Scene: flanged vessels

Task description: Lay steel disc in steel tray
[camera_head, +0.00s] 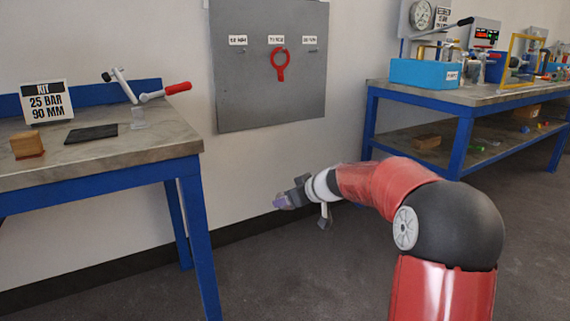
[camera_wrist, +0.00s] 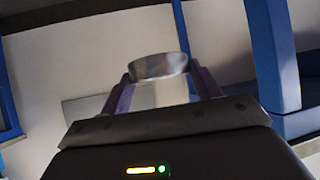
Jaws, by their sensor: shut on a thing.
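My gripper (camera_head: 288,199) hangs over the floor between the two tables, its fingertips pointing left. In the wrist view my gripper (camera_wrist: 160,85) is shut on a shiny steel disc (camera_wrist: 158,67), held between its two purple fingers. The disc looks slightly blurred and is too small to make out in the head view. No tray is clearly recognisable. A dark flat plate (camera_head: 91,133) lies on the left table, well left of and above my gripper in the picture; I cannot tell whether it is the steel tray.
The left table (camera_head: 150,148) also bears a kit sign (camera_head: 46,101), a wooden block (camera_head: 27,145) and a red-handled clamp (camera_head: 145,96). A grey wall board (camera_head: 245,90) holds a red ring tool (camera_head: 280,64). The right bench (camera_head: 452,97) carries a blue box (camera_head: 425,73) and gauges.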

